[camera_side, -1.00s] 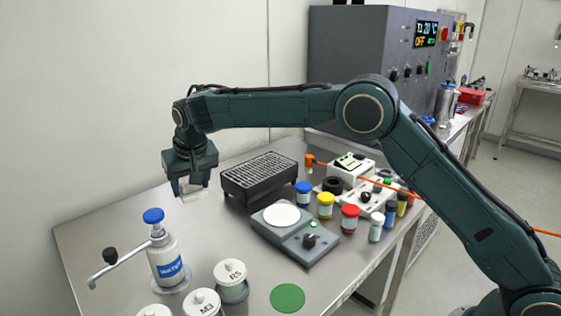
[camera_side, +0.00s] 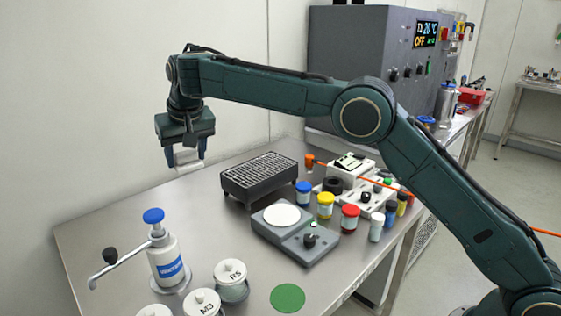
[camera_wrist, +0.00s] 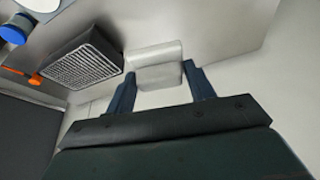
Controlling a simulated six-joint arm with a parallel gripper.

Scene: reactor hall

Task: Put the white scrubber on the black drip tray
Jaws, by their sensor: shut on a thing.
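My gripper (camera_side: 186,157) is shut on the white scrubber (camera_side: 187,160) and holds it in the air above the back left of the steel table. In the wrist view the scrubber (camera_wrist: 155,66) shows as a pale block between the blue fingers of my gripper (camera_wrist: 157,80). The black drip tray (camera_side: 258,188) has a light grid top and stands on the table to the right of my gripper in the side view. In the wrist view the drip tray (camera_wrist: 63,87) lies left of the scrubber. Nothing lies on its grid.
A scale (camera_side: 296,240) stands in front of the drip tray. Blue (camera_side: 303,195), yellow (camera_side: 325,207) and red-lidded (camera_side: 349,218) jars stand right of it. A blue-topped bottle (camera_side: 165,258) and several white-lidded jars are at the front left. The table left of the tray is clear.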

